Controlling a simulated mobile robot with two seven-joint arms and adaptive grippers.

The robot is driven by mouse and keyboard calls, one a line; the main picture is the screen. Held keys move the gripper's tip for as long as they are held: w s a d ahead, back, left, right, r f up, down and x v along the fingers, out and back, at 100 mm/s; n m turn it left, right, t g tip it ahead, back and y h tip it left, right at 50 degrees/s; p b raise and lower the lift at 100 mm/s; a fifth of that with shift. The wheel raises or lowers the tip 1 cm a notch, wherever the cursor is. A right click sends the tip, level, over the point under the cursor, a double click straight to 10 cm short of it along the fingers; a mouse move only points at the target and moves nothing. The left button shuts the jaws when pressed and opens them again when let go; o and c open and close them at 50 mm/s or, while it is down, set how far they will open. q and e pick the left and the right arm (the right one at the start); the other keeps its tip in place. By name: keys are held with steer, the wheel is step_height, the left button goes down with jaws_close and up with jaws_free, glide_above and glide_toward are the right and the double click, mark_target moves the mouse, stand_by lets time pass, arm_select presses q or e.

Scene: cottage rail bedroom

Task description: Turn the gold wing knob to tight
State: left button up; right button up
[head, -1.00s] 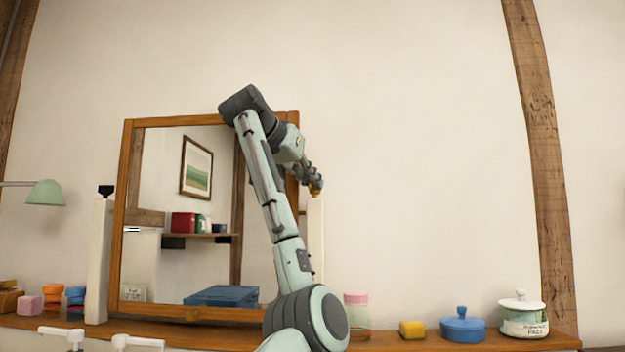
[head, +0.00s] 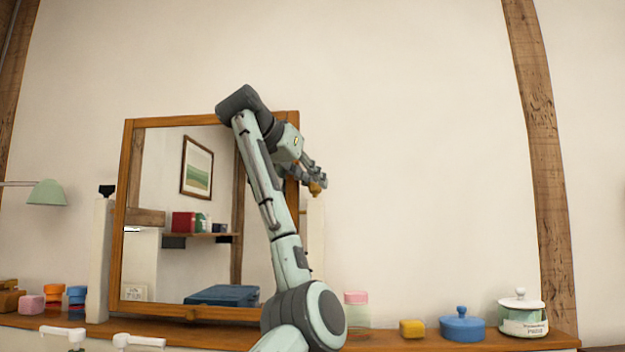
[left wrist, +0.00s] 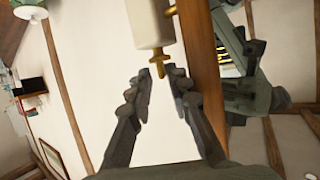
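The gold wing knob (head: 316,187) sits at the top of the right white post (head: 315,235) beside the mirror in the head view. My left gripper (head: 318,176) is at the knob, partly in front of it, with the arm coming up across the mirror. In the left wrist view, the knob (left wrist: 160,62) sticks out from the end of the white post (left wrist: 148,22). The two fingers of my left gripper (left wrist: 160,80) are apart, with the knob just beyond and between their tips. No grip on it shows. My right gripper is not in view.
The wood-framed mirror (head: 127,215) stands close beside the post. A black knob (head: 106,190) tops the left post. On the shelf are a pink-lidded jar (head: 356,310), a yellow block (head: 411,329), a blue pot (head: 462,325) and a white lidded pot (head: 523,315).

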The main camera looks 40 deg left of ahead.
arm_select(q)
steer(key=shift+s+a+r, duration=0.1)
steer(key=shift+a+r, duration=0.05)
steer(key=shift+a, duration=0.05)
steer(key=shift+s+d+r, duration=0.1)
steer(key=shift+s+r, duration=0.1)
steer(key=shift+s, duration=0.05)
steer(key=v, duration=0.7)
steer(key=shift+f, duration=0.15)
steer(key=shift+o, duration=0.6)
steer(key=shift+s+d, duration=0.1)
steer(key=shift+d, duration=0.05)
